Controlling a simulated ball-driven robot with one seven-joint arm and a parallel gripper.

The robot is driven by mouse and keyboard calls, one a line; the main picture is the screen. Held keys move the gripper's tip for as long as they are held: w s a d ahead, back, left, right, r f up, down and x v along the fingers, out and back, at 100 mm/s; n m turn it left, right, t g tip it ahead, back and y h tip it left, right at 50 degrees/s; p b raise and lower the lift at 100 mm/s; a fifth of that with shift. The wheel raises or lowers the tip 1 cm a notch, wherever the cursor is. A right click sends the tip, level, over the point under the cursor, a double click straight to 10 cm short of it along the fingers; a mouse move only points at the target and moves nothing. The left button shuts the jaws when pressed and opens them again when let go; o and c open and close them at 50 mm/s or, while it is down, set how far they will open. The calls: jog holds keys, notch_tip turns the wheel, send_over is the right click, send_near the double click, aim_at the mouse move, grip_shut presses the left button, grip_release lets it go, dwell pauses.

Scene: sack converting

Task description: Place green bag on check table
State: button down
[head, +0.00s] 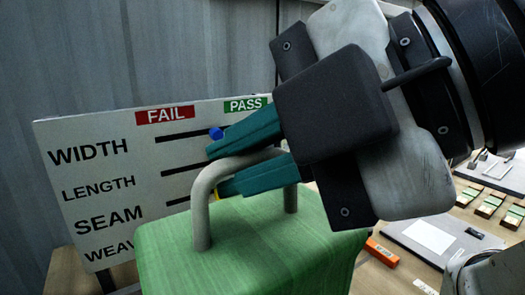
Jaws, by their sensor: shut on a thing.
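A green bag (255,248), block-shaped with a grey loop handle (202,212) on top, fills the lower middle of the head view. My gripper (212,172) comes in from the right, its teal fingers one above and one below the handle's top bar. It is shut on the handle. The bag's lower part is cut off by the frame, so I cannot tell what it rests on. A wooden table (445,262) shows at the lower right; I cannot tell whether it is the check table.
A white board (100,185) with FAIL and PASS columns, slots and a blue peg (216,133) stands behind the bag, near my fingers. A grey mat with white paper (430,237), an orange tool (381,252) and several small blocks lie on the table. A corrugated wall (140,50) is behind.

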jog(key=w, duration=0.1)
jog(key=w+f+p, duration=0.1)
jog(key=shift+w+a, duration=0.2)
jog(key=shift+w, duration=0.2)
jog(key=shift+w+p, duration=0.15)
jog(key=shift+p, duration=0.3)
jog(key=p, duration=0.2)
jog(key=shift+w+p, duration=0.3)
jog(key=shift+w, duration=0.1)
jog(key=p, duration=0.3)
jog(key=shift+w+f, duration=0.35)
jog(key=shift+w, duration=0.05)
jog(key=shift+w+a+p, duration=0.1)
jog(key=shift+p, duration=0.4)
jog(key=w+a+f, duration=0.1)
jog(key=w+f, duration=0.6)
jog(key=f, duration=0.3)
jog(key=shift+f, duration=0.2)
jog(key=shift+w, duration=0.1)
